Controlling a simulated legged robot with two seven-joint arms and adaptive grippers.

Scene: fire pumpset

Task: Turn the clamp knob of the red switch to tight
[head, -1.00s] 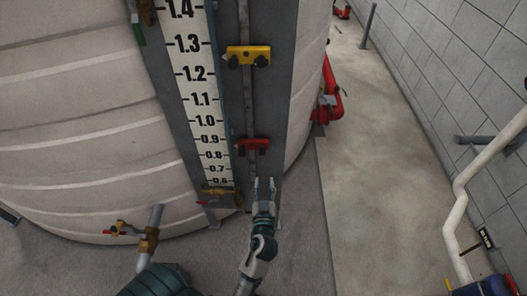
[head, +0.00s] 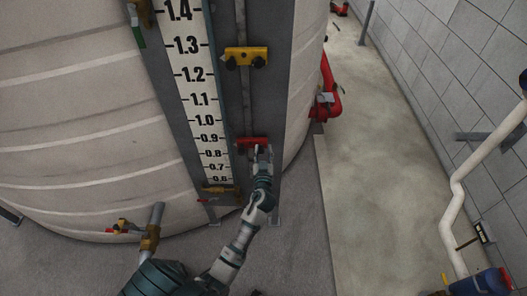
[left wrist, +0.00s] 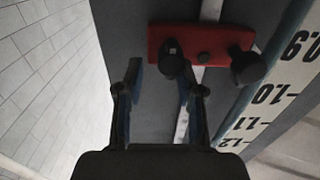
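The red switch (head: 252,141) is a bar on the grey gauge panel, beside the lower end of the white scale. In the left wrist view the red switch (left wrist: 214,38) carries two dark knobs, a left clamp knob (left wrist: 172,60) and a right one (left wrist: 249,68). My left gripper (head: 262,150) is just in front of the switch, and partly covers its right end. In the left wrist view my left gripper (left wrist: 161,76) is open and empty. Its right fingertip is close to the left knob; I cannot tell whether they touch. My right gripper is not in view.
A yellow switch (head: 247,56) with dark knobs sits higher on the panel. A brass valve (head: 219,189) is at the scale's lower end. The large pale tank (head: 80,110) curves behind. Red piping (head: 328,95) stands to the right, with open floor (head: 385,190) beyond.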

